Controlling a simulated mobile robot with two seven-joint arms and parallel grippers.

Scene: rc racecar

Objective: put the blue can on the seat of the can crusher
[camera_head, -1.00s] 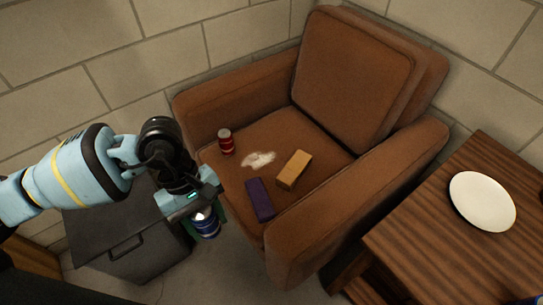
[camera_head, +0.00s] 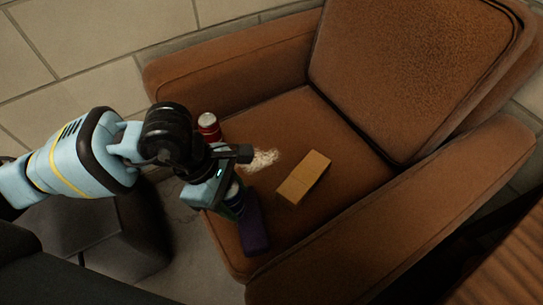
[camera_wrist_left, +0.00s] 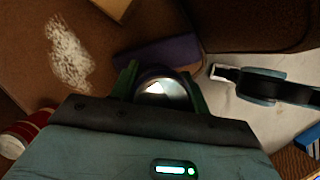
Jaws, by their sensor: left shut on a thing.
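My left gripper (camera_head: 230,207) is shut on the blue can (camera_head: 236,194), which is partly hidden by the gripper in the head view. In the left wrist view, the can's shiny metal top (camera_wrist_left: 163,90) shows between the green fingers. The gripper holds the can at the front left edge of a brown armchair's seat (camera_head: 262,120), beside a purple block. I cannot tell whether the can touches the seat. I see no separate machine that looks like a can crusher.
On the seat are a red can (camera_head: 209,127) behind the gripper, a whitish patch (camera_head: 262,160), a tan block (camera_head: 303,178) and the purple block (camera_head: 253,232). The armrest (camera_head: 390,215) rises at the right. A dark box (camera_head: 110,235) stands on the floor at left.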

